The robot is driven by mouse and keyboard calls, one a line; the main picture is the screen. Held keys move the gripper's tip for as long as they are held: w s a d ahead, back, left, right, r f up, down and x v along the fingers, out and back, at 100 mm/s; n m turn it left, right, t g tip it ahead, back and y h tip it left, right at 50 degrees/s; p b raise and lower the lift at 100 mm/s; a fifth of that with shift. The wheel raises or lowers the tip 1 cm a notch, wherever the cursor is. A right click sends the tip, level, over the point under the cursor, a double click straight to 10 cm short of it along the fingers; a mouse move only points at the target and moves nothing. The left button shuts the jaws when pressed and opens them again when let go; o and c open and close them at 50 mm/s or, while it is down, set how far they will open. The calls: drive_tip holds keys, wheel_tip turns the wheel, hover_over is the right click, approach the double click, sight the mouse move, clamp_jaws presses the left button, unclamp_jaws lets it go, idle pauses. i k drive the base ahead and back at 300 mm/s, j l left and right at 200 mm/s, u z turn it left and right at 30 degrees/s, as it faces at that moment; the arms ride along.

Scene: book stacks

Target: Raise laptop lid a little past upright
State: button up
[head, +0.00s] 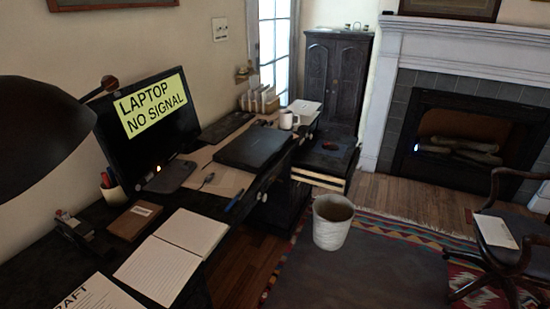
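The black laptop (254,147) lies on the dark desk, right of the monitor. Its lid looks shut or nearly flat. It sits close to the desk's front edge. My gripper is not in view, so its state and its place relative to the laptop are hidden.
A monitor (150,128) reading "LAPTOP NO SIGNAL" stands left of the laptop. A white mug (288,120) is behind it. A black lamp shade (40,130) fills the left foreground. An open notebook (172,250) lies nearer. A bin (332,222) and a chair (505,240) stand on the floor.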

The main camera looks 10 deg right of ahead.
sight(253, 148)
drive_tip(key=i+l+u, duration=0.2)
drive_tip(key=i+l, duration=0.45)
drive_tip(key=i, duration=0.15)
drive_tip(key=i+l+u, duration=0.2)
drive_tip(key=i+l, duration=0.55)
drive_tip(key=i+l+u, duration=0.2)
drive_tip(key=i+l, duration=0.5)
drive_tip(key=l, duration=0.2)
